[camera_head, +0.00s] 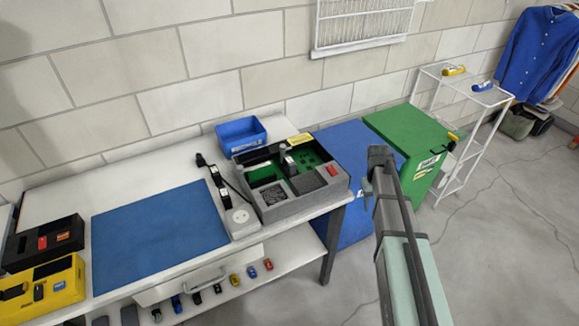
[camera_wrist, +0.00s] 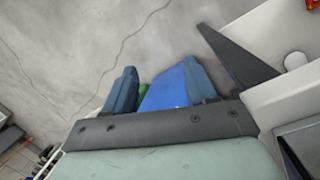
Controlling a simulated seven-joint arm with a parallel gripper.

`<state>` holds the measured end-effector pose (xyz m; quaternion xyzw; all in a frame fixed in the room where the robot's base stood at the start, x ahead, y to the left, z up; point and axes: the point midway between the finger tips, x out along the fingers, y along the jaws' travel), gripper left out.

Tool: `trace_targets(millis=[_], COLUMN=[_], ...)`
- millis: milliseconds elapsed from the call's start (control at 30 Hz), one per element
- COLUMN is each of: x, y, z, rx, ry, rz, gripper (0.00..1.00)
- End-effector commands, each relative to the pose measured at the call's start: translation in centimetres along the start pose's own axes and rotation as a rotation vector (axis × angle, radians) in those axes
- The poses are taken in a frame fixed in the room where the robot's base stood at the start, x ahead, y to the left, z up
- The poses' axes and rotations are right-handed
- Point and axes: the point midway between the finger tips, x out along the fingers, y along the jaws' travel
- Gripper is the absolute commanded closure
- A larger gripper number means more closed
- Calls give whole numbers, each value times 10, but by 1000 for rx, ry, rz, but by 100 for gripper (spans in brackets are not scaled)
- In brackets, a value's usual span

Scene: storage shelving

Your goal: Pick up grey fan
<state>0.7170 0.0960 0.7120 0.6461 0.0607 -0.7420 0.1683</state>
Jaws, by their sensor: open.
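I cannot clearly make out a grey fan. A grey case (camera_head: 290,212) with a green inside stands at the right end of the white table. It holds a dark speckled square (camera_head: 273,195), a dark grey square (camera_head: 307,181) and a small upright grey piece; I cannot tell whether one is the fan. My gripper (camera_head: 379,160) is right of the case, apart from it, in front of the blue and green cabinets. In the wrist view my gripper (camera_wrist: 163,82) has its fingers spread, with nothing held between them.
A blue mat (camera_head: 158,236) covers the table's middle. A blue bin (camera_head: 241,134) stands behind, with a white socket block (camera_head: 240,222) left of the case. A blue cabinet (camera_head: 345,150), green cabinet (camera_head: 405,130) and white rack (camera_head: 465,150) stand right. Small coloured items line the lower shelf.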

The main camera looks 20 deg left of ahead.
Motion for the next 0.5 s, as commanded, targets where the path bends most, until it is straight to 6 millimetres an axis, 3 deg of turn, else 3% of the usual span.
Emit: trace_targets(millis=[33,167,267,367,500], x=[-22,-72,-114,-160,-206], y=[1,1,-12,-50,-120], z=[-14,-35,-52,-68,-80], rx=[-7,-24,-54,-120,-230], ry=[20,57,86,116,142], rz=[9,27,33,21,-14], gripper=[44,44,44,44,44])
